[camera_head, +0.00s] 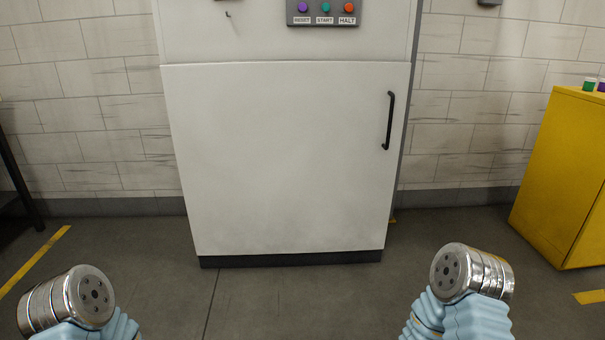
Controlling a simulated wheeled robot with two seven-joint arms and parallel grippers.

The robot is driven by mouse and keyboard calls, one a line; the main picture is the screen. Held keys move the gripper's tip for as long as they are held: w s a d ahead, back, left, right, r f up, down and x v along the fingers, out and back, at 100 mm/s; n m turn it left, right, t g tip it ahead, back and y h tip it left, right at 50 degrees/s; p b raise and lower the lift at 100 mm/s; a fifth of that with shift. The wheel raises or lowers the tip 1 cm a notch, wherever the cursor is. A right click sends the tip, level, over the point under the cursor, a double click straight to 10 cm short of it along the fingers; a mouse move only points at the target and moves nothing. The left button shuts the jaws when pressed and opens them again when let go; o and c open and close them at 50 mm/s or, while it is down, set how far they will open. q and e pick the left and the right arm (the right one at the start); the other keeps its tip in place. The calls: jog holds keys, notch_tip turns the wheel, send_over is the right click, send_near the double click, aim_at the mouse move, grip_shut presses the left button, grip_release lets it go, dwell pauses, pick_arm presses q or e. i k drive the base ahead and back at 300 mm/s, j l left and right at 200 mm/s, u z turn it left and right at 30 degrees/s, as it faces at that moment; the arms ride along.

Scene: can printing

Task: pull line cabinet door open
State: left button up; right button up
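The white line cabinet stands straight ahead against the wall. Its door (285,160) is a large flat panel that sits flush in the front and looks shut. A black vertical bar handle (389,120) is fixed near the door's upper right edge, and nothing touches it. Metal joints and light blue sleeves of my two arms show at the bottom left and bottom right, well apart from the cabinet. No gripper fingers show in this view.
A control panel (322,12) with RESET, START and HALT buttons is above the door. A yellow cabinet (562,175) stands at the right, and a dark frame (16,175) at the left edge. The grey floor (290,300) before the door is clear.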

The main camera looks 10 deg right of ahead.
aim_at(301, 156)
jog(key=i+l, duration=1.05)
jog(key=l, duration=0.25)
